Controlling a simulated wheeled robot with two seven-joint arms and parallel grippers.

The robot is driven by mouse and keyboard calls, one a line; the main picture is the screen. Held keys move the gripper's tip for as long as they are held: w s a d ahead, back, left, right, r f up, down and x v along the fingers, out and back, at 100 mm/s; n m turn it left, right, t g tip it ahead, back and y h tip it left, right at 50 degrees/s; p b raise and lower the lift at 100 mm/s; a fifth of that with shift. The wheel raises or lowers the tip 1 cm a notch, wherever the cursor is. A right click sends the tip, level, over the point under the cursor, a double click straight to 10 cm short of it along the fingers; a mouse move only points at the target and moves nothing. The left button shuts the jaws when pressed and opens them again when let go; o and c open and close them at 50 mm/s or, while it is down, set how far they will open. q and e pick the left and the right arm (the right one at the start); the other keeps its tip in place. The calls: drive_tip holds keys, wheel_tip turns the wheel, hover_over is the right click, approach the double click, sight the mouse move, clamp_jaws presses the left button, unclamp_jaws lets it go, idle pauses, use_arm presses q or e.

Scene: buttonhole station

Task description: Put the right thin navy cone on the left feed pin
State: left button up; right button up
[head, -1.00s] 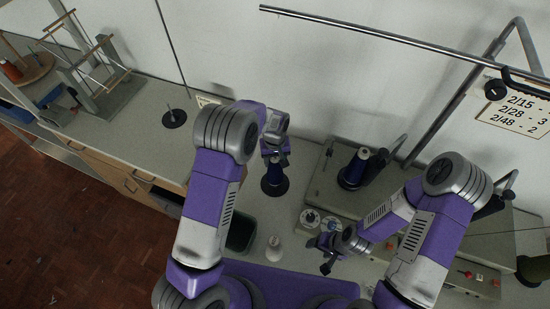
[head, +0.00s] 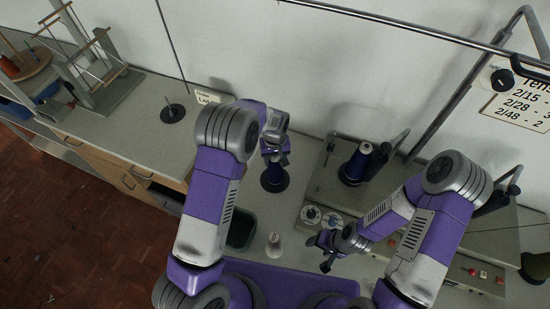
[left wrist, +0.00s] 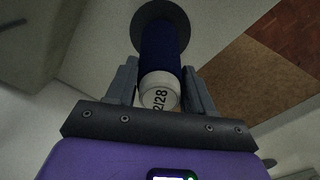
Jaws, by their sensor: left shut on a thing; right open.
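A thin navy cone (head: 272,174) stands upright over a dark round base on the bench. My left gripper (head: 275,155) is shut on its upper part from above. In the left wrist view the cone (left wrist: 162,55) is between the two fingers (left wrist: 160,85), its pale top marked 2/28, with a dark disc (left wrist: 160,22) behind its far end. I cannot tell whether it touches that disc. A second navy cone (head: 354,168) stands on a grey plate to the right. An empty pin on a black disc (head: 172,114) stands on the bench to the left. My right gripper (head: 325,252) is open and empty.
A small white cone (head: 274,246) and a dark green bin (head: 242,232) are near the front. Round dials (head: 311,215) sit near my right gripper. A wooden-armed winder (head: 95,65) stands far left. A wall sign (head: 522,105) hangs right. Bench around the empty pin is clear.

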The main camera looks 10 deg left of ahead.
use_arm(q)
drive_tip(key=shift+f, duration=0.35)
drive_tip(key=o, duration=1.4)
drive_tip(key=shift+r, duration=0.1)
wheel_tip(320, 180, up, 7)
drive_tip(key=shift+r, duration=0.2)
